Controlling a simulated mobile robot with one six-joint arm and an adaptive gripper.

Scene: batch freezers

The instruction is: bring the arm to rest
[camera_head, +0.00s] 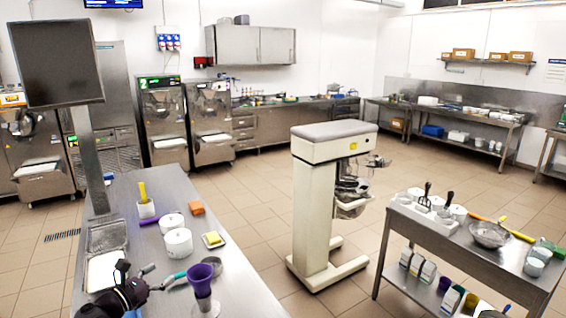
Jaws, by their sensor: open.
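My gripper (136,272) shows at the bottom left, dark and seen from behind. It is over the near end of the steel table (225,292), with its fingers apart. I see nothing held between them. A teal-handled tool (174,279) lies just to its right, and a purple cup (201,277) stands further right. Part of the table surface below the gripper is hidden by it.
White tubs (178,243), an orange block (197,208) and a yellow sponge (213,238) stand beyond. A white floor-standing machine (316,210) is to the right.

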